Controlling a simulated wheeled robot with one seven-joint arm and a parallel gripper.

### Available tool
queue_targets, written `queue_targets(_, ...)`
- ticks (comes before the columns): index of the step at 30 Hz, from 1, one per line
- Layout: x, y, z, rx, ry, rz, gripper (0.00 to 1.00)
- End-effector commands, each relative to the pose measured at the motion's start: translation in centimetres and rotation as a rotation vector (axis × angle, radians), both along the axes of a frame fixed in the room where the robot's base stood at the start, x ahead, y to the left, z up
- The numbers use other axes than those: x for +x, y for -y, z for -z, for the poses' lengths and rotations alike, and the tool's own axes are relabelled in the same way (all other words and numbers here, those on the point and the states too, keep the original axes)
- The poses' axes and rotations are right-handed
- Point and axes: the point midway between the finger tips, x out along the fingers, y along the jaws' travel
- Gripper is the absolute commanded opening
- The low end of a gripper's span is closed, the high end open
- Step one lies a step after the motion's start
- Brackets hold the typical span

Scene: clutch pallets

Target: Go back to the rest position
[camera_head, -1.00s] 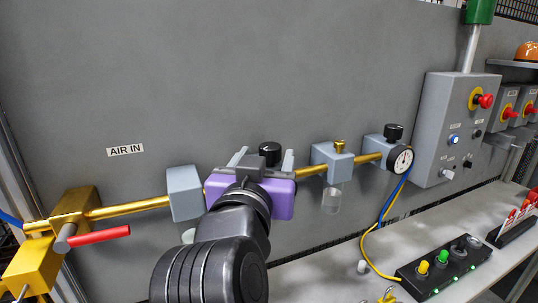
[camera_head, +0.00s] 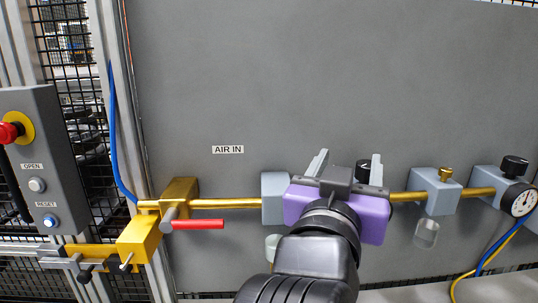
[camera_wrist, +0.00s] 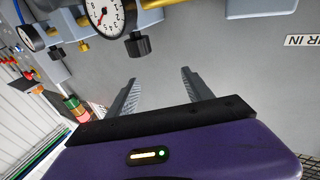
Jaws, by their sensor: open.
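My gripper (camera_head: 347,168) is in front of the grey panel, with its purple body over part of the brass air line. Its two grey fingers point up and stand apart, with nothing between them. In the wrist view my gripper (camera_wrist: 159,92) also shows the two fingers spread, with bare grey panel between and beyond them. A black knob (camera_head: 365,168) shows between the fingers in the head view, behind them. In the wrist view a black knob (camera_wrist: 137,45) under a gauge (camera_wrist: 107,14) lies beyond the fingers, apart from them. The purple body hides part of the line.
A red-handled valve (camera_head: 198,224) sits on the brass line at left, under the AIR IN label (camera_head: 228,149). A grey button box (camera_head: 40,150) and mesh fence (camera_head: 75,100) are at far left. The panel (camera_head: 300,80) above my gripper is clear.

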Motion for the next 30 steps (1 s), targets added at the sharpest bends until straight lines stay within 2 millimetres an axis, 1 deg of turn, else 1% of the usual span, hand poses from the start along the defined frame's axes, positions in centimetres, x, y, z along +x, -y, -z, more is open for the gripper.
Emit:
queue_targets(1, 0.2, -0.8, -1.0, -0.025, 0.034, -0.037, 0.59)
queue_targets(2, 0.3, -1.4, -1.4, -0.042, 0.052, -0.063, 0.59)
queue_targets(4, 0.4, -2.7, -1.6, -0.083, 0.085, -0.126, 0.59)
queue_targets(8, 0.3, -4.7, -0.1, -0.156, 0.123, -0.237, 0.59)
queue_targets(11, 0.0, -5.7, 1.8, -0.196, 0.138, -0.310, 0.59)
queue_targets(14, -0.7, -6.4, 4.3, -0.227, 0.147, -0.379, 0.59)
queue_targets(16, -1.5, -6.7, 6.4, -0.242, 0.146, -0.426, 0.59)
queue_targets(20, -3.6, -6.8, 10.4, -0.253, 0.144, -0.507, 0.59)
queue_targets(21, -4.3, -6.7, 11.8, -0.252, 0.141, -0.529, 0.59)
queue_targets(24, -6.5, -6.2, 14.8, -0.239, 0.133, -0.577, 0.59)
queue_targets(26, -8.0, -5.7, 16.6, -0.227, 0.126, -0.599, 0.59)
queue_targets(30, -11.6, -4.3, 20.2, -0.186, 0.104, -0.632, 0.59)
